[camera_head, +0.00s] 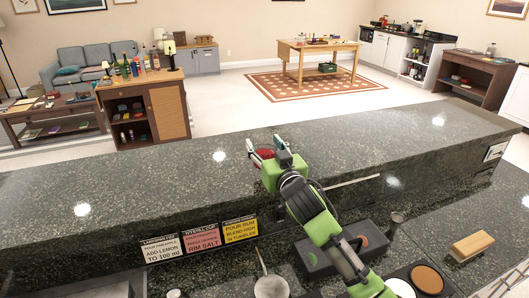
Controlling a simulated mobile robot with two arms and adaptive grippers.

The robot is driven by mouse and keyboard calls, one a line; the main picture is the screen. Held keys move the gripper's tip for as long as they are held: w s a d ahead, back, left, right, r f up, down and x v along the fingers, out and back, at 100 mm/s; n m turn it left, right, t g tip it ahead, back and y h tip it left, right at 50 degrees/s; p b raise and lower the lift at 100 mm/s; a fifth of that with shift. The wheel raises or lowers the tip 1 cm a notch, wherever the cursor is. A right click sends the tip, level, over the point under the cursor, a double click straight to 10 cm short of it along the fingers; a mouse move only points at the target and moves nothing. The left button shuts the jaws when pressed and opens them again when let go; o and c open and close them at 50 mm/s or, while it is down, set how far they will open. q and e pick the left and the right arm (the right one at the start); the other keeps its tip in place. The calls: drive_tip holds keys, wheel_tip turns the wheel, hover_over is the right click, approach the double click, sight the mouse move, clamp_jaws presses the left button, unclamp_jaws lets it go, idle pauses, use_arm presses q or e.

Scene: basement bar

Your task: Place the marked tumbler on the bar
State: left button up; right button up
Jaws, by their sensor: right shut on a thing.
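The bar (120,189) is a long raised ledge of dark speckled stone running across the camera_head view. My right gripper (265,150) is over the middle of the bar top, its arm reaching in from the lower right. It is shut on a small tumbler with red in it (266,154). The gripper partly hides the tumbler, and I see no mark on it. I cannot tell whether its base touches the bar. My left gripper is not in view.
A thin pale stick (353,182) lies right of the gripper. Signs (202,239) stand along the bar's near face. The lower counter holds a metal pan (271,287), a dark tray (318,259), a metal jigger (395,223) and a wooden block (472,245). The bar top's left side is clear.

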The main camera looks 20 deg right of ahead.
wheel_tip(320, 180, down, 2)
drive_tip(key=shift+f+p, duration=0.1)
drive_tip(key=shift+p, duration=0.25)
drive_tip(key=shift+f, duration=0.2)
drive_tip(key=shift+f, duration=0.2)
drive_tip(key=o, duration=1.4)
drive_tip(key=shift+s, duration=0.1)
drive_tip(key=shift+r, duration=0.15)
